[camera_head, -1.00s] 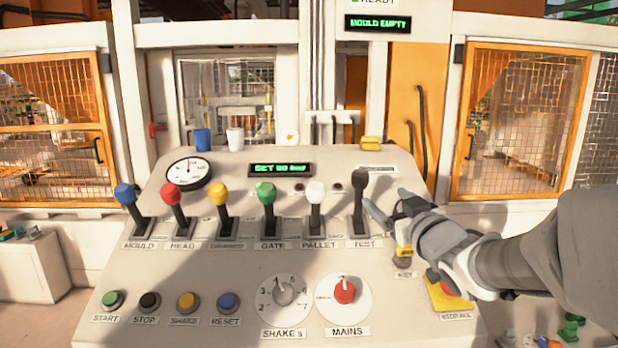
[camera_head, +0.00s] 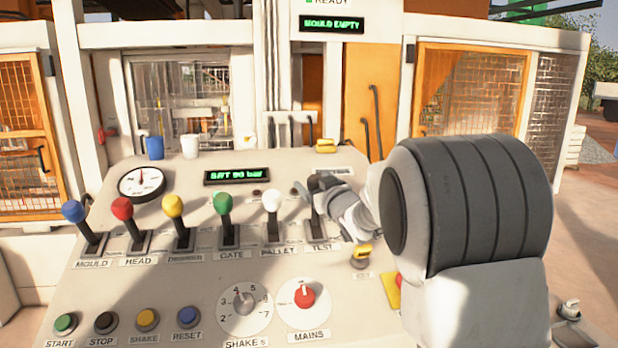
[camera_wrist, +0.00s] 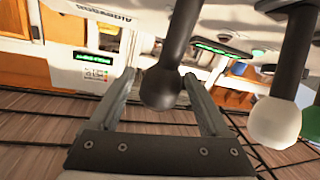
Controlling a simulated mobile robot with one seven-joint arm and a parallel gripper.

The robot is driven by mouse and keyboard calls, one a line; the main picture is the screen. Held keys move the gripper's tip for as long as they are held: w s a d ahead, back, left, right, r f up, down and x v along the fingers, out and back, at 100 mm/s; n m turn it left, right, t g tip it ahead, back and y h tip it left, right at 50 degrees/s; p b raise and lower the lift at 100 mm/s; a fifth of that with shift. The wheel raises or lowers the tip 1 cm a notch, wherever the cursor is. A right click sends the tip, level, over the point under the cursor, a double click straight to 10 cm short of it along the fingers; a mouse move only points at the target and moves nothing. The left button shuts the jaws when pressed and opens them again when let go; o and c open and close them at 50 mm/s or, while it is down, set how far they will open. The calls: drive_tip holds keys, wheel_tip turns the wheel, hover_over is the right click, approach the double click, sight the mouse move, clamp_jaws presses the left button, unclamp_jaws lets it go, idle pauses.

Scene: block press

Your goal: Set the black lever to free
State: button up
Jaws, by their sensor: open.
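The black lever (camera_head: 317,226) stands at the right end of the lever row, over a label reading TEST. Its knob is mostly hidden behind my gripper (camera_head: 322,184) in the head view. In the wrist view the round black knob (camera_wrist: 161,88) and its dark stem show clearly. My gripper (camera_wrist: 160,77) is open, with one finger on each side of the knob. I cannot tell whether either finger touches it. The lettering beside the lever's slot is too small to read.
The white PALLET lever (camera_head: 272,203) is the close neighbour on the left; its knob (camera_wrist: 274,123) also shows in the wrist view. Green (camera_head: 223,204), yellow, red and blue levers follow leftward. A yellow-topped key switch (camera_head: 361,252) and red MAINS dial (camera_head: 304,296) sit below.

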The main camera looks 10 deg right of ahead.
drive_tip(key=shift+w+a, duration=0.2)
drive_tip(key=shift+w, duration=0.7)
clamp_jaws()
